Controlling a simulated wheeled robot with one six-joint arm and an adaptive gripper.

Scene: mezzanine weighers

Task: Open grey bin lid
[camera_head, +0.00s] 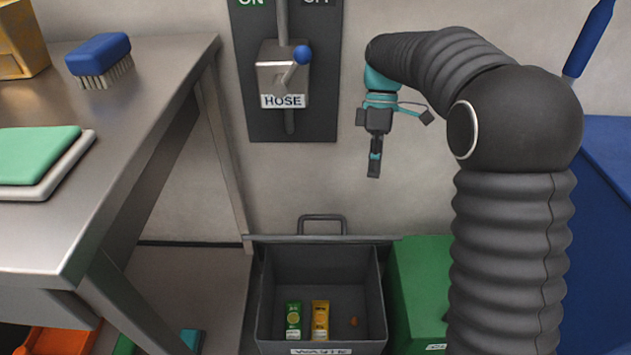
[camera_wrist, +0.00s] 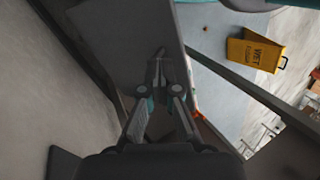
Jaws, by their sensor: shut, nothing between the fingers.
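The grey bin (camera_head: 375,300), labelled WASTE, stands on the floor below the hose panel. Its top is open and its inside shows. A thin grey lid edge (camera_head: 350,239) with a loop handle (camera_head: 322,217) stands up at the bin's back, near the wall. Inside lie a green packet (camera_head: 293,320), a yellow packet (camera_head: 320,320) and a small orange scrap (camera_head: 353,321). My gripper (camera_head: 374,172) is shut and empty, pointing down, above and right of the handle and apart from it. Its closed fingers show in the wrist view (camera_wrist: 159,65).
A steel table (camera_head: 150,90) with a blue brush (camera_head: 99,55) stands left. A hose lever (camera_head: 302,57) is on the wall. A green box (camera_head: 420,285) and a blue unit (camera_head: 605,240) stand right. A yellow wet-floor sign (camera_wrist: 258,52) shows in the wrist view.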

